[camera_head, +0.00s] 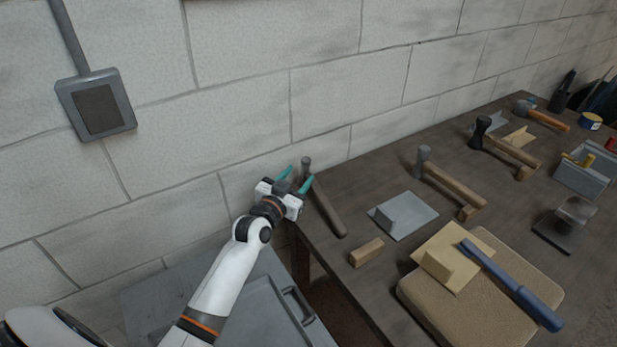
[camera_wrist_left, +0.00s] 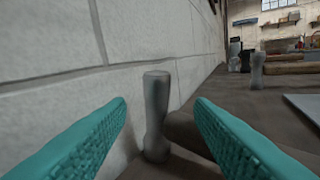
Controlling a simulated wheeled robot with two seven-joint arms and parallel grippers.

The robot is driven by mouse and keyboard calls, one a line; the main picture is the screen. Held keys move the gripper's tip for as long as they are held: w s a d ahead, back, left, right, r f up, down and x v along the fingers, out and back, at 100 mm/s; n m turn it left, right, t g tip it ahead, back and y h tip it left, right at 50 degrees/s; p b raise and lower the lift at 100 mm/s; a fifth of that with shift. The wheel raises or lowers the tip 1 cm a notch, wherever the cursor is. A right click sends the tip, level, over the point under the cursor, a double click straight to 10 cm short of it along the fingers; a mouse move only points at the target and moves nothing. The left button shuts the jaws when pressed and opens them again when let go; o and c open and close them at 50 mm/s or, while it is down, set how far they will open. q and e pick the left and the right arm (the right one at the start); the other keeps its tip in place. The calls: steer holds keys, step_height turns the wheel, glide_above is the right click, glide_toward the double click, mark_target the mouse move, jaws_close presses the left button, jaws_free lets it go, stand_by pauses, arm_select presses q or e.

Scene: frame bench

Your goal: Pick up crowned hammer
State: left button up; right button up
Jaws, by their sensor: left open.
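A hammer with a grey metal head and a brown wooden handle (camera_head: 328,212) lies at the near left corner of the bench, close to the wall. In the left wrist view its grey head (camera_wrist_left: 156,112) stands upright between and beyond the two teal fingers. My left gripper (camera_head: 296,178) is open and empty at the head end of this hammer, with no clear contact. Other hammers lie further along, one with a grey head (camera_head: 423,158) and one with a dark head (camera_head: 481,128). I cannot tell which is called crowned. My right gripper is out of view.
The brick wall (camera_head: 240,100) runs close behind the bench (camera_head: 355,205). A grey plate with a block (camera_head: 405,215), a wooden block (camera_head: 366,252) and a tan pad (camera_head: 470,320) with a blue-handled tool (camera_head: 511,285) lie to the right. A grey cabinet (camera_head: 250,305) stands below.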

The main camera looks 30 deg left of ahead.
mark_target(303, 168)
arm_select(q)
steer(key=shift+w, duration=0.35)
steer(key=w+p, duration=0.1)
steer(key=w, duration=0.3)
steer(key=shift+w+a, duration=0.15)
steer(key=shift+w, duration=0.2)
steer(key=shift+r, duration=0.1)
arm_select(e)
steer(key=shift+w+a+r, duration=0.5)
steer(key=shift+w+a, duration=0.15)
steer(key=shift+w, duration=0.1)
arm_select(q)
steer(key=shift+s, duration=0.1)
steer(key=shift+c, duration=1.1)
jaws_close()
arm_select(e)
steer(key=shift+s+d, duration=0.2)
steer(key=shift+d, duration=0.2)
